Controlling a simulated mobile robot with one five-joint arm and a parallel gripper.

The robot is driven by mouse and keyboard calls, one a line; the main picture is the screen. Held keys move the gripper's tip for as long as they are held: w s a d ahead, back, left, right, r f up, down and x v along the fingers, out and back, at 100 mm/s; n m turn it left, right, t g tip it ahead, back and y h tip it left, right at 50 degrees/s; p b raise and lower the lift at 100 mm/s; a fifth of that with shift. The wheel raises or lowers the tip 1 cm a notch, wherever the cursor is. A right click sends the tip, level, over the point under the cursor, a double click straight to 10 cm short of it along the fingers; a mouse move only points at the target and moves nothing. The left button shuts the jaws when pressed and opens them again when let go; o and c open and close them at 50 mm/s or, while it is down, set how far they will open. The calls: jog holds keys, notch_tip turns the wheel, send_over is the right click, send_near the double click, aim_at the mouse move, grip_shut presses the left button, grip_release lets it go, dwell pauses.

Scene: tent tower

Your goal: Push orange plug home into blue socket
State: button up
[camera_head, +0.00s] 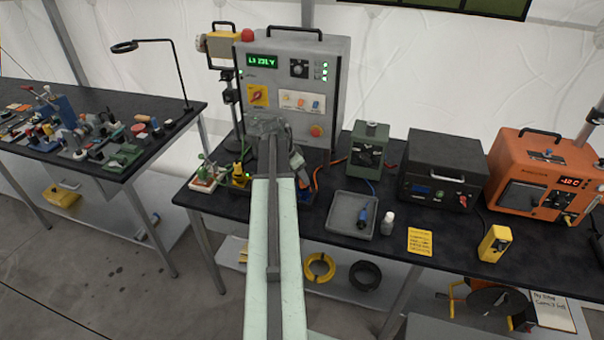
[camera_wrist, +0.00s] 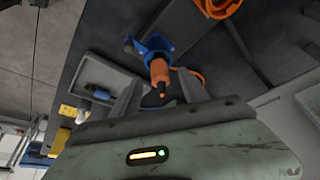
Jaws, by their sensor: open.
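In the wrist view, the orange plug (camera_wrist: 160,72) stands in line with the blue socket (camera_wrist: 152,43), its front end at or in the socket's mouth. How deep it sits I cannot tell. My gripper (camera_wrist: 159,78) is open, with one finger on each side of the plug's rear part. A gap shows beside the plug, and I cannot tell whether either finger touches it. In the head view my arm hides the plug and most of the socket area.
A grey tray (camera_head: 336,228) holding a blue connector (camera_head: 362,217) lies right of my arm. A grey control cabinet (camera_head: 335,65) stands behind. An orange cable (camera_head: 318,178) runs near my gripper. Small yellow and green parts (camera_head: 205,180) stand left. The bench front by the yellow note (camera_head: 419,241) is partly clear.

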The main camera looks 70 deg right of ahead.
jog(key=p+v, duration=0.1)
jog(key=v, duration=0.2)
jog(key=shift+r+p, duration=0.1)
jog(key=shift+p, duration=0.2)
jog(key=shift+w+a, duration=0.1)
